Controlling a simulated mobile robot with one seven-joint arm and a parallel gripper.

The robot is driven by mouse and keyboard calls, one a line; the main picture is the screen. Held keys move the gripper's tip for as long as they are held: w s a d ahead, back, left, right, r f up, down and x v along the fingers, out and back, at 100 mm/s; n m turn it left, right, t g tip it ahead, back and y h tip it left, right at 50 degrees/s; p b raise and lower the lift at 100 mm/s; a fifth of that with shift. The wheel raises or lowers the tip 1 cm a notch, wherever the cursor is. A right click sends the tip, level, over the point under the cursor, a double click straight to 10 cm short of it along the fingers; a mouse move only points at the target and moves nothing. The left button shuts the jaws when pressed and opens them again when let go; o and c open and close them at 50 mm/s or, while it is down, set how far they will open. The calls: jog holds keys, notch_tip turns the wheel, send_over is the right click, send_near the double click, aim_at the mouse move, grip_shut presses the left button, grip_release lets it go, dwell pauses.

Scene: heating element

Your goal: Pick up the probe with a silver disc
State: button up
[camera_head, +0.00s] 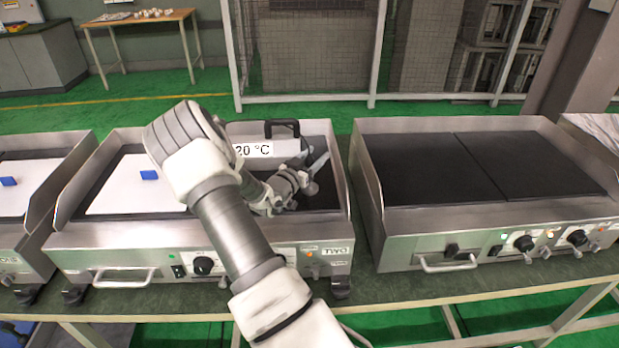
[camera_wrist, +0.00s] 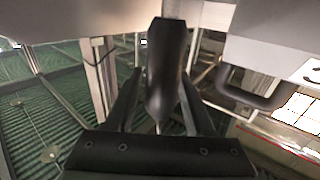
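In the wrist view, a dark tapered probe handle (camera_wrist: 167,70) lies between the two fingers of my gripper (camera_wrist: 162,78). Its narrow end points back toward the palm. The fingertips lie close along both sides of the handle, but I cannot tell whether they press on it. No silver disc shows in either view, so I cannot tell which probe this is. In the head view, my gripper (camera_head: 309,168) is over the right part of the griddle marked TWO (camera_head: 335,252). My arm hides part of that griddle.
A grey unit reading 20 °C (camera_head: 253,149), with a black handle (camera_head: 282,124), is at the back of griddle TWO. White sheets with blue blocks (camera_head: 149,175) lie to the left. Another griddle (camera_head: 480,170) with a bare dark top stands to the right, past raised metal side walls.

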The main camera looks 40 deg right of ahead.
grip_shut()
dwell(1.1)
